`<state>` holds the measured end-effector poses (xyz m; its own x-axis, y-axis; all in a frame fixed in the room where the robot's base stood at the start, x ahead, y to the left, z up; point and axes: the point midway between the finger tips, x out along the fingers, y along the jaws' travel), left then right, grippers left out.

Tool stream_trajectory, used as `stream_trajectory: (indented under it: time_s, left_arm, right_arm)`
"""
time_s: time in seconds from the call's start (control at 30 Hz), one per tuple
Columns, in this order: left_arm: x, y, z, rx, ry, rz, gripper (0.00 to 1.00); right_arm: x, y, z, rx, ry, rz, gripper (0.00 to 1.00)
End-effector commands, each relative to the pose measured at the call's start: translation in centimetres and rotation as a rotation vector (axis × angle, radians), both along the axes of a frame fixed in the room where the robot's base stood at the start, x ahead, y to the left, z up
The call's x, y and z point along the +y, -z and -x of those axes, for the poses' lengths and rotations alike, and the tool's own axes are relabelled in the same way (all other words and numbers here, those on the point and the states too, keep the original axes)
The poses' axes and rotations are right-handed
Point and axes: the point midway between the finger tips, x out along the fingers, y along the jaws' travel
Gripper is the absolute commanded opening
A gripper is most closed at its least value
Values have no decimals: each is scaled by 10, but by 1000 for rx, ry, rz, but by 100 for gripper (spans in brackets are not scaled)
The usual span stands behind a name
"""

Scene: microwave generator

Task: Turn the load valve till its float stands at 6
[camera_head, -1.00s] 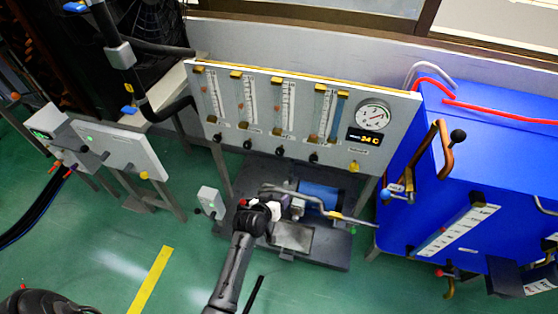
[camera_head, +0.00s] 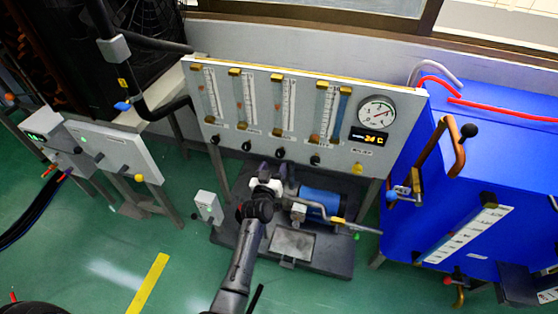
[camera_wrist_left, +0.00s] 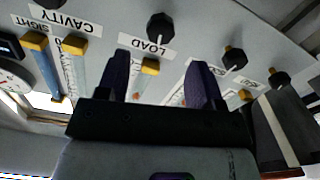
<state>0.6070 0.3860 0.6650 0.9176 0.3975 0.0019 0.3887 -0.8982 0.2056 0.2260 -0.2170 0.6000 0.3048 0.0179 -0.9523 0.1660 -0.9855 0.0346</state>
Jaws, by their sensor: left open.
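The load valve is a black knob (camera_head: 281,153) on the lower edge of the grey panel, third from the left. In the left wrist view, which is upside down, the load valve knob (camera_wrist_left: 160,27) sits beside its LOAD label (camera_wrist_left: 147,47). Its flow tube (camera_head: 285,103) stands above it in the head view; the float is too small to read against the scale. My left gripper (camera_head: 273,167) is open just below the knob. In the wrist view its dark fingers (camera_wrist_left: 160,78) are spread and empty, and the knob shows beyond their tips, not between them.
Similar black knobs flank it: the cavity knob (camera_head: 315,160) to the right and another knob (camera_head: 247,146) to the left. A round gauge (camera_head: 376,113) is at the panel's right. A blue motor (camera_head: 321,202) and pipe lie below; a blue cabinet (camera_head: 470,170) stands right.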

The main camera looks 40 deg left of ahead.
Motion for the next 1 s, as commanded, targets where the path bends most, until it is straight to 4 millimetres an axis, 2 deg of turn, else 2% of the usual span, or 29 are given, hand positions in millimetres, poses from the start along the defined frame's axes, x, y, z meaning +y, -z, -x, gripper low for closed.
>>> stream_trajectory:
  time_s: [0.03,0.1,0.4,0.63,1.0]
  left_arm:
    - [4,6,-10,-2,1,0,61]
    - [9,6,-20,-3,0,1,61]
    - [23,3,-52,0,0,-1,61]
    - [26,1,-62,2,0,1,61]
    - [27,0,-63,2,0,1,60]
  right_arm:
    - [-1,15,0,0,-1,1,0]
    - [-1,23,0,1,-1,3,0]
    - [-1,49,0,0,-2,3,0]
    - [0,55,0,0,-1,1,0]
    - [1,55,0,-1,3,-4,0]
